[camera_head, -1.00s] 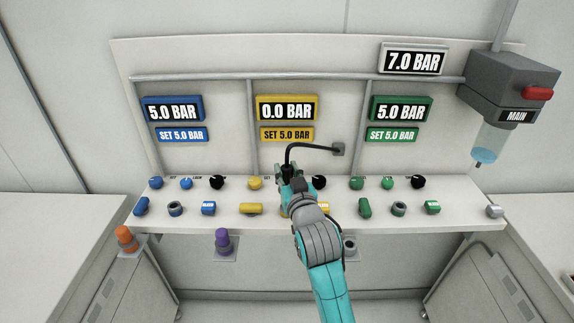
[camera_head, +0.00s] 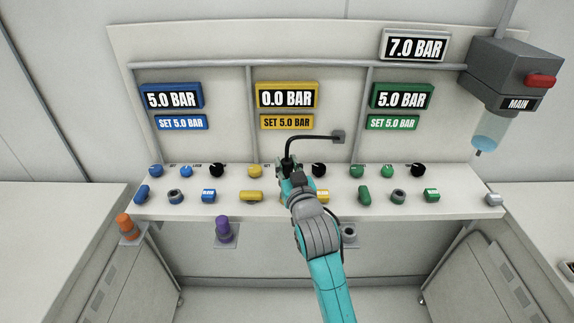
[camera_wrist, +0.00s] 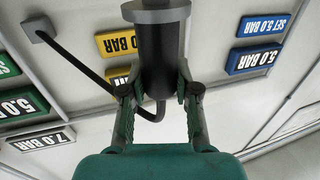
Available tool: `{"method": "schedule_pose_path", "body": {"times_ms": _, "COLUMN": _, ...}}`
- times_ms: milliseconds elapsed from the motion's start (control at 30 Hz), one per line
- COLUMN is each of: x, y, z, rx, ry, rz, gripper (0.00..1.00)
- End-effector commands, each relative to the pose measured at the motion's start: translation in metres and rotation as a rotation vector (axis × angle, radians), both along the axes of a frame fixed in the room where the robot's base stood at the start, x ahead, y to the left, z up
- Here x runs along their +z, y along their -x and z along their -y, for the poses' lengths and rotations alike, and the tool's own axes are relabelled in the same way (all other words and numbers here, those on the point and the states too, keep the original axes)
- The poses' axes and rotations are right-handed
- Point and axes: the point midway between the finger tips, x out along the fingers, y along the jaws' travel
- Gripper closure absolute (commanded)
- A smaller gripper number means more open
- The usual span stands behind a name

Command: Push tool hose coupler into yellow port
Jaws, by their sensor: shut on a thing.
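My gripper (camera_head: 289,172) is shut on the black tool hose coupler (camera_head: 287,161), in front of the yellow section of the bench. In the wrist view the coupler (camera_wrist: 160,55) is a dark cylinder with a grey collar, held between the fingers (camera_wrist: 158,92). A black hose (camera_head: 315,137) runs from it to a wall box. The yellow port is mostly hidden behind my arm, between the yellow valve handle (camera_head: 251,197) and the yellow labelled block (camera_head: 322,196). I cannot tell whether the coupler touches the port. The yellow display (camera_head: 287,95) reads 0.0 BAR.
Blue fittings (camera_head: 175,196) stand left on the bench and green ones (camera_head: 399,197) right. Knobs line the row behind. Orange (camera_head: 125,225) and purple (camera_head: 223,229) couplers sit in holders at the front edge. A grey wall box (camera_head: 338,136) anchors the hose.

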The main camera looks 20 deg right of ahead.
Motion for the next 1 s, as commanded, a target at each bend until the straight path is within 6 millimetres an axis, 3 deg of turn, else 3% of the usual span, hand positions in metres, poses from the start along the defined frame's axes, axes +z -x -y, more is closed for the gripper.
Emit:
{"method": "schedule_pose_path", "body": {"times_ms": 333, "x": -0.002, "y": 0.000, "z": 0.000, "rx": 0.000, "ry": 0.000, "rz": 0.000, "gripper": 1.00}}
{"method": "schedule_pose_path", "body": {"times_ms": 1000, "x": -0.026, "y": 0.000, "z": 0.000, "rx": 0.000, "ry": 0.000, "rz": 0.001, "gripper": 1.00}}
